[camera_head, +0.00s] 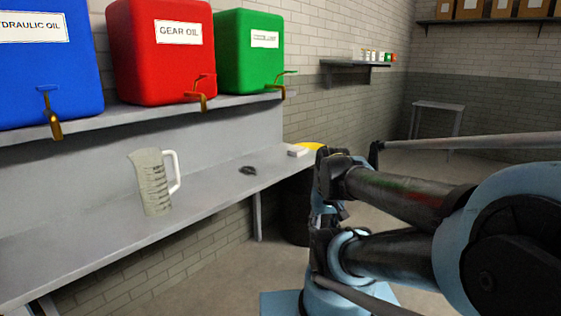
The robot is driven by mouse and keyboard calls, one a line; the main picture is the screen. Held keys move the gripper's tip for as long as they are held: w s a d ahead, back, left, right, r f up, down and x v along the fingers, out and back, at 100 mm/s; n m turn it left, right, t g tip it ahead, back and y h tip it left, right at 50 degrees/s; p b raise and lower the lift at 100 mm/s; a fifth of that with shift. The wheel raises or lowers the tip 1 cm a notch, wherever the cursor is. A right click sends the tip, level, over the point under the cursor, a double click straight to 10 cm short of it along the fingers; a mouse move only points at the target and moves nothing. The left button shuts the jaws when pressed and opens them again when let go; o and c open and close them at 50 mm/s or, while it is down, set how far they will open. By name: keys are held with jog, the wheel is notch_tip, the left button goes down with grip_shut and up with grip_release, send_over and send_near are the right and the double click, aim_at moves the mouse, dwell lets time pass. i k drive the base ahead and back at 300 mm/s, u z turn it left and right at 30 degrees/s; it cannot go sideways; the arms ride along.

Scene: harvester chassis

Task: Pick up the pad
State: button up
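A small white block-like item (298,151), which looks like the pad, lies flat near the far right end of the grey workbench (100,245). A yellow item (313,146) shows just behind it, partly hidden by my arm. My arm crosses the right side of the picture. Dark parts at its left end, which seem to be my gripper (328,205), are right of the bench edge, apart from the white item in the picture. I cannot make out the fingers or whether they hold anything.
A measuring jug (152,180) and a small dark ring-like item (248,170) stand on the bench. Blue (45,80), red (160,60) and green (248,55) containers with taps sit on the shelf above. A dark bin (294,210) is beyond the bench. The bench's front left is clear.

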aim_at(297, 152)
jog(key=k, duration=1.2)
jog(key=z, duration=0.5)
jog(key=i, duration=1.75)
jog(key=u, duration=0.8)
